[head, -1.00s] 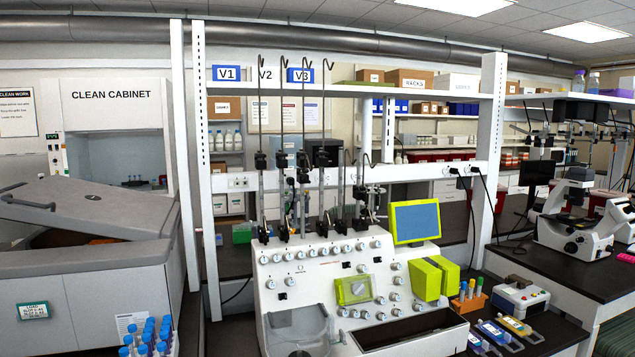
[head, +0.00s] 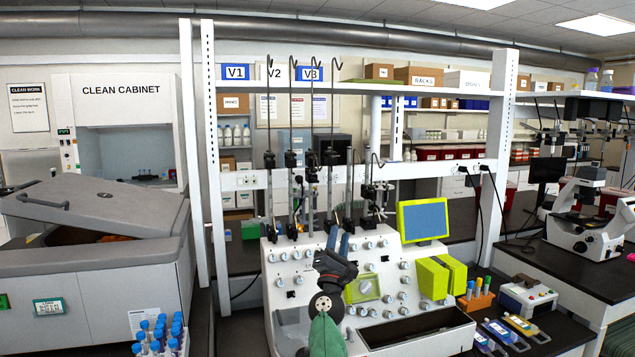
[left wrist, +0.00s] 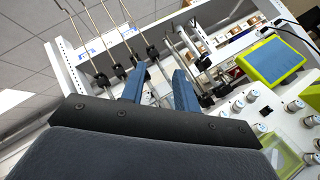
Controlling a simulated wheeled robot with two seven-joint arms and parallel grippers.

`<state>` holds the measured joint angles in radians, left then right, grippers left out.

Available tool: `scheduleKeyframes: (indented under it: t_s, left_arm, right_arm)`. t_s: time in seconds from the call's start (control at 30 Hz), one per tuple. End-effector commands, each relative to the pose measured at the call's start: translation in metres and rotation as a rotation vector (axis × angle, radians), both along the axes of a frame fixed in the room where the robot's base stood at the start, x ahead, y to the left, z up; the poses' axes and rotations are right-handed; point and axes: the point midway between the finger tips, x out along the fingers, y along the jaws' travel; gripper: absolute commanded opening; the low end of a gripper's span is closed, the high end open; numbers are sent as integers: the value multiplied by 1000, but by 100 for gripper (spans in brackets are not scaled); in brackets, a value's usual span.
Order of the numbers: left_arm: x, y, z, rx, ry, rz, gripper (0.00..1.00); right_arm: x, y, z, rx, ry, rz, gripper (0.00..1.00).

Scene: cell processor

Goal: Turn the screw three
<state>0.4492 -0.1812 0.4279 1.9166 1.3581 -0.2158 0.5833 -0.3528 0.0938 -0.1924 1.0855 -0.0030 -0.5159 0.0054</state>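The cell processor (head: 290,262) is a white machine with a panel of round knobs, and several thin hooked poles rise behind it. Black clamps sit on the poles, among them one (head: 311,160) below the V3 sign (head: 310,73). I cannot tell which part is screw three. My left gripper (head: 338,240) is in front of the upper panel, its blue fingers pointing up, below the clamps. In the left wrist view the gripper (left wrist: 157,85) is open and empty, with poles and black clamps (left wrist: 138,52) beyond its fingers. My right gripper is out of view.
A green-framed screen (head: 422,220) stands right of the poles, with green blocks (head: 430,279) below it. White shelf uprights (head: 213,150) flank the machine. Blue-capped tubes (head: 177,330) are at the front left, and a tube rack (head: 476,303) is at the right.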

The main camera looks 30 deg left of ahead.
Motion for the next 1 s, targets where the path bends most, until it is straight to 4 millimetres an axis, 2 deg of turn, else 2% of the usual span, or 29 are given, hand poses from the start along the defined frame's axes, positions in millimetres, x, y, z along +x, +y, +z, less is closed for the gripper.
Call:
scheduleKeyframes:
  t_s: [0.03,0.2,0.4,0.5,0.63,0.8,1.0]
  left_arm:
    - [2,16,20,-93,-59,0,31]
    - [12,67,58,-446,-240,-23,31]
    - [33,111,81,-869,-428,-81,31]
    - [47,125,88,-1083,-512,-124,31]
    - [70,131,95,-1351,-597,-188,31]
    - [98,124,102,-1619,-659,-265,31]
    - [114,116,107,-1766,-682,-309,31]
  right_arm:
    - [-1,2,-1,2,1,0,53]
    - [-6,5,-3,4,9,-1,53]
    - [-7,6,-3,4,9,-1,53]
    - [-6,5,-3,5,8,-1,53]
    - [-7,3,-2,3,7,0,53]
    - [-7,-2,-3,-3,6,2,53]
    - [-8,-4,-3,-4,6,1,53]
